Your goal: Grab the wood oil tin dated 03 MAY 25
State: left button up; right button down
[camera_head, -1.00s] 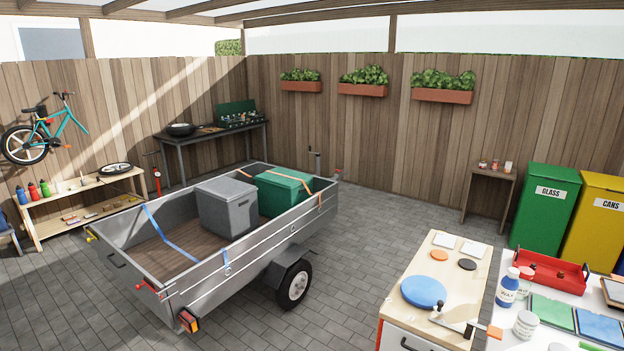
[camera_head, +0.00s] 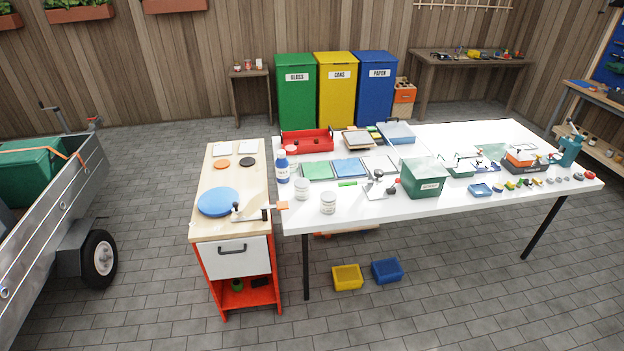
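No tin with a readable date 03 MAY 25 shows; print this small cannot be read. Two whitish lidded containers, one (camera_head: 302,188) behind the other (camera_head: 328,203), stand upright at the left end of the white table (camera_head: 420,212). A blue bottle with a white cap (camera_head: 282,168) and a smaller pale container with a reddish lid (camera_head: 292,155) stand behind them. Several small containers (camera_head: 249,66) stand on a wooden side table (camera_head: 249,94) by the fence, too small to identify. Neither of my grippers is in view.
A wooden cabinet (camera_head: 234,170) with a blue disc adjoins the white table on the left. Green (camera_head: 296,95), yellow (camera_head: 337,95) and blue (camera_head: 376,95) bins stand behind. A trailer (camera_head: 75,200) is at left. Paving in front is mostly clear, with two small bins (camera_head: 347,278) near the table.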

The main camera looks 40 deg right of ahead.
aim_at(302, 185)
jog(key=z, duration=1.6)
jog(key=i, duration=0.85)
jog(key=z, duration=0.35)
jog(key=i, duration=0.9)
jog(key=u, duration=0.3)
